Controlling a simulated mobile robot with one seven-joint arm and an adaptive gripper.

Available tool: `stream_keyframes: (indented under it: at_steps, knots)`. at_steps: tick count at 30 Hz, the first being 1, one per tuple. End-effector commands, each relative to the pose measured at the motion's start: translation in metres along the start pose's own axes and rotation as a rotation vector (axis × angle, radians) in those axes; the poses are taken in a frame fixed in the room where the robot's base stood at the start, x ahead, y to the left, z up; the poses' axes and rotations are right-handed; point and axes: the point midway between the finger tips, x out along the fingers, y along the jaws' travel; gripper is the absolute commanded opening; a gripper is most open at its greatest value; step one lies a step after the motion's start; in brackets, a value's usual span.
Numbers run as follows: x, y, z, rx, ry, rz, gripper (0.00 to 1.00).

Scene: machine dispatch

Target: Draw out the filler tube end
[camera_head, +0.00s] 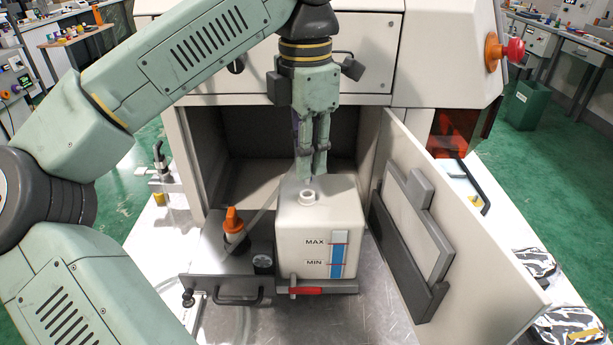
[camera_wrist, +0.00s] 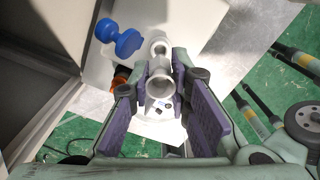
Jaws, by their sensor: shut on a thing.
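My gripper (camera_head: 311,178) points down, just above the round filler neck (camera_head: 307,198) on top of the white tank (camera_head: 312,222). In the wrist view my purple-padded fingers (camera_wrist: 178,92) stand on both sides of a pale grey tube end (camera_wrist: 160,86) with a round open mouth, and are shut on it. A smaller white ring (camera_wrist: 158,46) shows just beyond it over the white surface. In the head view the fingers hide the tube end. I cannot tell whether its lower part touches the neck.
The tank stands on a metal tray with a red latch handle (camera_head: 306,291), in front of an open cabinet. An orange-topped valve (camera_head: 234,222) stands to its left. The open door (camera_head: 463,235) flanks it on the right. A blue knobbed part (camera_wrist: 118,40) shows in the wrist view.

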Motion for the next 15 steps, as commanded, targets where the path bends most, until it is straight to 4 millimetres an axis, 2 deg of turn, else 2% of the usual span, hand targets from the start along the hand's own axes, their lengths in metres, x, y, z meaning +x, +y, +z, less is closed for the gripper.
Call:
stream_keyframes:
  at_steps: [15]
  knots:
    - [-0.021, 0.000, -0.001, -0.001, -0.001, 0.001, 0.00]
